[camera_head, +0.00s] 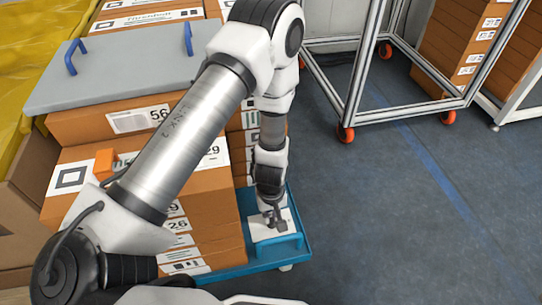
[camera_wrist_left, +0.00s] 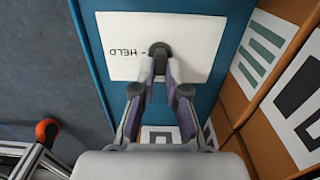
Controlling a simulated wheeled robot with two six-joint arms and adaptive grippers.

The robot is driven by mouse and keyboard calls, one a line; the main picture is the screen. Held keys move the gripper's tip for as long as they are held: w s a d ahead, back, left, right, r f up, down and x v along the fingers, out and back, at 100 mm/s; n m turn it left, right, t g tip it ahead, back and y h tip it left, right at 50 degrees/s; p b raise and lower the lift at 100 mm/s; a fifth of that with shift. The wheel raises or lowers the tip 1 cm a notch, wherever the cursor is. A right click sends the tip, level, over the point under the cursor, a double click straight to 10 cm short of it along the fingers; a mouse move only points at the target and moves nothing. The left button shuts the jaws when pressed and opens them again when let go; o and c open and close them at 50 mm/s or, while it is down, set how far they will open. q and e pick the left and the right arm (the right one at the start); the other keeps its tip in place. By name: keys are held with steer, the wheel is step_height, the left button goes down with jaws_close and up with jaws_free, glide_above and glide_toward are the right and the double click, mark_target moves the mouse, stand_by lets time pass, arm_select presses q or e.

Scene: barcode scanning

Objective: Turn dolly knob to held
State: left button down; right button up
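The black dolly knob (camera_wrist_left: 159,49) stands on a white plate (camera_wrist_left: 205,30) in the left wrist view. The word HELD appears upside down on the plate, left of the knob, with a short mark between them. My left gripper (camera_wrist_left: 160,72) points down at the plate, its two fingertips close together on either side of the knob's lower part, seemingly gripping it. In the head view my left gripper (camera_head: 274,218) is over the plate at the corner of the blue dolly (camera_head: 299,238) and hides most of the knob. My right gripper is not in view.
Stacked orange-brown boxes (camera_head: 215,235) stand on the dolly beside my left arm. A grey board with blue handles (camera_head: 110,72) lies on top of boxes. A wheeled metal rack (camera_head: 352,90) stands at the upper right. The floor right of the dolly is clear.

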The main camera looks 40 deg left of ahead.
arm_select(q)
steer(key=shift+r+m+p, duration=0.2)
steer(key=shift+m+p, duration=0.8)
steer(key=shift+p, duration=0.2)
steer(key=m+p, duration=0.4)
steer(key=p, duration=0.1)
steer(key=m+p, duration=0.1)
steer(key=p, duration=0.1)
steer(key=shift+w+d+m, duration=0.1)
steer(key=shift+d+m, duration=0.15)
steer(key=shift+m, duration=0.15)
steer(key=shift+d+f+m+p, duration=0.1)
steer(key=shift+f+m+p, duration=0.05)
steer(key=shift+m+p, duration=1.2)
steer(key=shift+f, duration=0.1)
steer(key=c, duration=1.2)
jaws_free()
